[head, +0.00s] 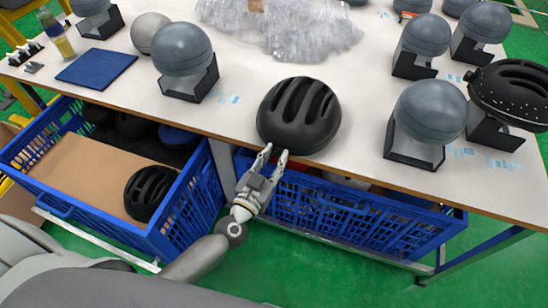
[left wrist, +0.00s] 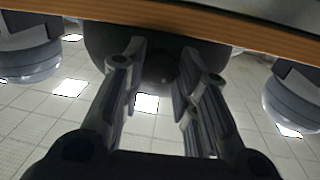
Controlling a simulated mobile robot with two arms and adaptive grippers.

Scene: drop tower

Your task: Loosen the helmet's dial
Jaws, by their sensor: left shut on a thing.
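A black vented helmet (head: 299,115) sits on the table at its front edge, in the middle of the head view. My left gripper (head: 275,155) reaches it from the front, with the fingertips at the helmet's near lower rim. In the left wrist view the helmet (left wrist: 105,38) is a dark shape beyond the fingers. The fingers of my left gripper (left wrist: 158,72) stand on either side of a small dark round part, seemingly the dial (left wrist: 160,68), and are shut on it. Its details are too dark to make out. My right gripper is in neither view.
Grey head forms on black stands (head: 184,62) flank the helmet on the white table (head: 240,92). Another helmet (head: 512,92) rests on a form at the right. Clear plastic wrap (head: 285,30) lies behind. Blue crates (head: 190,205) stand below; one holds a black helmet (head: 148,192).

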